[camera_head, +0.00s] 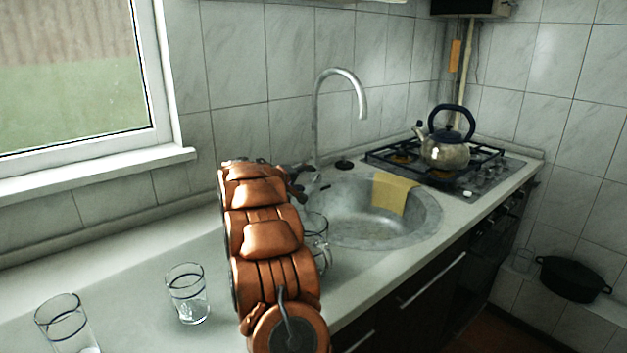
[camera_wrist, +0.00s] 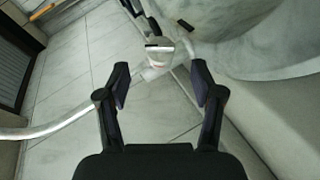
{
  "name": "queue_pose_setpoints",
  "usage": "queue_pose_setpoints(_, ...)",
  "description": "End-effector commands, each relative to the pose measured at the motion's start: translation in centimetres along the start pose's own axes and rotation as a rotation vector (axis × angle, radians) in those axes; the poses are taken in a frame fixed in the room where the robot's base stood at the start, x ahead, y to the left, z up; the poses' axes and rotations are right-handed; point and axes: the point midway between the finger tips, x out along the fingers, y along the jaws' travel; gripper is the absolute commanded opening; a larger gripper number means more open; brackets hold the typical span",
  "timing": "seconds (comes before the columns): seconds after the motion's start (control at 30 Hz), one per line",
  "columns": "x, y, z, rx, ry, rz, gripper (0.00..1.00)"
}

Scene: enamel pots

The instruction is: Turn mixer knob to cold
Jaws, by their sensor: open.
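The silver mixer tap (camera_head: 316,118) rises behind the sink and its spout curves over to the right. In the wrist view its pipe (camera_wrist: 48,127) runs off to the left. A small pale metal part with a dark mark (camera_wrist: 160,47), apparently the mixer knob, shows just beyond my fingertips. My gripper (camera_wrist: 160,78) is open, one finger on each side of the line to that part, with nothing held. I cannot tell whether a finger touches it. In the head view my gripper (camera_head: 298,183) is beside the tap base, which my arm partly hides.
The round metal sink (camera_head: 365,228) has a yellow cloth (camera_head: 393,193) over its rim. A stove with a kettle (camera_head: 447,153) is to the right. Glasses (camera_head: 187,293) (camera_head: 66,325) stand on the left counter, and a glass mug (camera_head: 316,232) is close beside my arm. Tiled wall stands behind.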

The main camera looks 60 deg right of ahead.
Motion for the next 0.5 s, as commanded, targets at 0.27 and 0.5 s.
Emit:
queue_pose_setpoints(0.27,3.4,0.1,0.0,0.001,-0.002,0.000,0.67)
queue_pose_setpoints(0.5,5.7,0.0,-0.1,0.000,-0.001,0.000,0.67)
